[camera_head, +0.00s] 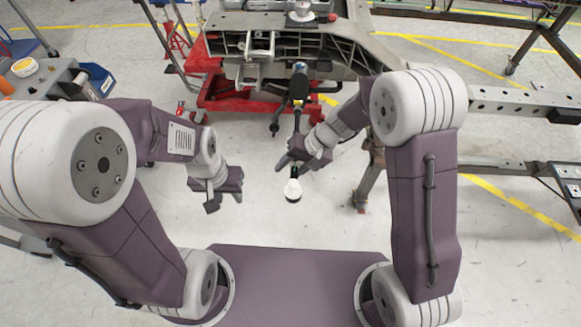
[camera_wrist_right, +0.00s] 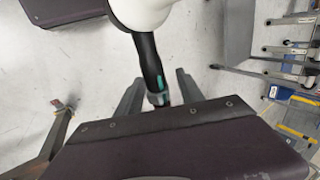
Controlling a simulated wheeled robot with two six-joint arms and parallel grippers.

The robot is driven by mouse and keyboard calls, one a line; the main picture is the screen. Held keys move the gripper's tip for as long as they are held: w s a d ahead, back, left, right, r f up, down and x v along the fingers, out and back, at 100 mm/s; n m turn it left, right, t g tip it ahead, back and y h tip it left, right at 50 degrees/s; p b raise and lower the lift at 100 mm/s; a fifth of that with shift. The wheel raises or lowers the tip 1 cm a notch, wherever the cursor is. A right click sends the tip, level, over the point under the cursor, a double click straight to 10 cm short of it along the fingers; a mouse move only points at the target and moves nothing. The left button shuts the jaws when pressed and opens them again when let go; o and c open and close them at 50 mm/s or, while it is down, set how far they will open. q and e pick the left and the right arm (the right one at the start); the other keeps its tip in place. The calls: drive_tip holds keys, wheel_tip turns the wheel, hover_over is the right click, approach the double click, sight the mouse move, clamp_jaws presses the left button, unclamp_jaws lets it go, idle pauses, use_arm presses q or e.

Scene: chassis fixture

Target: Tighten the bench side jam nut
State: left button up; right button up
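A dark rod (camera_head: 297,120) reaches from the raised chassis (camera_head: 345,45) toward me and seems to lead to a white, bulb-shaped end (camera_head: 293,188). My right gripper (camera_head: 288,163) is at this rod, just behind the white end. In the right wrist view its two grey fingers (camera_wrist_right: 158,92) stand apart on either side of the black rod (camera_wrist_right: 151,60), with gaps showing. Teal marks and a grey band show on the rod there. I cannot make out the jam nut for certain. My left gripper (camera_head: 226,197) is apart from the rod, over bare floor, its fingers spread and empty.
A red wheeled lift (camera_head: 235,105) stands under the chassis. A grey cart with a blue bin (camera_head: 97,78) is at the left. Metal beams on stands (camera_head: 515,103) run along the right. The floor between my arms is clear.

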sight(297, 162)
drive_tip(key=shift+r, duration=0.1)
drive_tip(key=p+v, duration=0.2)
drive_tip(key=v, duration=0.6)
drive_tip(key=shift+p, duration=0.3)
drive_tip(key=shift+d+r, duration=0.25)
drive_tip(key=shift+r, duration=0.1)
drive_tip(key=s+d+f+t+h, duration=0.1)
drive_tip(key=s+d+h, duration=0.5)
drive_tip(key=s+d, duration=0.85)
wheel_tip(297, 162, up, 15)
drive_tip(key=w+d+p, duration=0.1)
drive_tip(key=w+p, duration=0.2)
drive_tip(key=p, duration=1.1)
drive_tip(key=shift+d+f+p, duration=0.2)
drive_tip(key=shift+d+p, duration=0.05)
drive_tip(key=shift+p, duration=0.15)
